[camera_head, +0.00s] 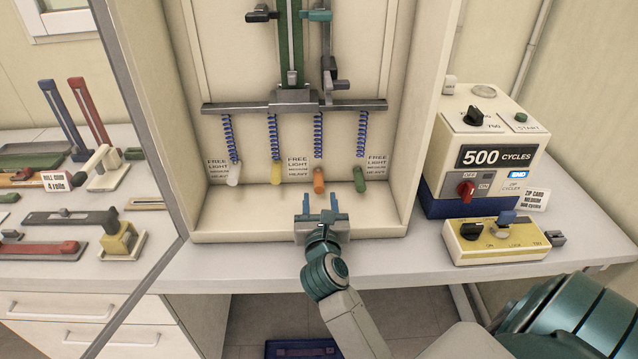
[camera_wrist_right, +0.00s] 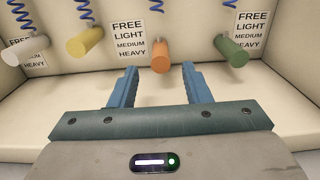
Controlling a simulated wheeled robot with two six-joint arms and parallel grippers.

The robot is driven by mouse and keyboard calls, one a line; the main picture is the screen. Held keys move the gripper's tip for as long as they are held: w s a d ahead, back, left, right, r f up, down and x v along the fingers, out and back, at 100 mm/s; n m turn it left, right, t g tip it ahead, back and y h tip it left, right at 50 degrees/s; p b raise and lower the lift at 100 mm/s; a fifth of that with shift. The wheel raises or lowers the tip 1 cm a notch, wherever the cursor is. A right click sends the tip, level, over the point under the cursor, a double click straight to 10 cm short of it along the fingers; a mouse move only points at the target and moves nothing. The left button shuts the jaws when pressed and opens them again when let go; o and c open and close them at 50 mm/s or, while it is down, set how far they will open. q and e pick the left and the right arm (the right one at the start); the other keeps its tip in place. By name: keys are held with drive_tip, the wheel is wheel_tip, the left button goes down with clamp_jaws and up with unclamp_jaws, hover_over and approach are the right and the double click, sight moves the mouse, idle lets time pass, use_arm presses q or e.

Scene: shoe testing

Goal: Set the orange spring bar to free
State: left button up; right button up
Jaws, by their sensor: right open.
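The orange spring bar (camera_head: 319,181) is a short orange cylinder hanging below a blue coil spring in the open cabinet. It is third from the left in a row with white, yellow and green bars. A label (camera_head: 298,168) reading FREE, LIGHT, MEDIUM, HEAVY is just left of it. In the right wrist view the orange bar (camera_wrist_right: 160,56) points toward me, beyond and between the fingertips. My right gripper (camera_head: 321,203) is open and empty, below and in front of the orange bar, apart from it. Its blue fingers (camera_wrist_right: 158,82) show in the wrist view. My left gripper is not seen.
The yellow bar (camera_head: 275,174) and green bar (camera_head: 360,180) flank the orange one; the white bar (camera_head: 233,174) is at far left. A cycle counter box (camera_head: 492,155) and yellow switch box (camera_head: 497,243) stand right of the cabinet. The cabinet floor (camera_head: 250,210) is clear.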

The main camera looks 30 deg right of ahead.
sight(319, 188)
drive_tip(key=p+x, duration=0.1)
drive_tip(key=x, duration=0.5)
drive_tip(key=shift+s, duration=0.1)
clamp_jaws()
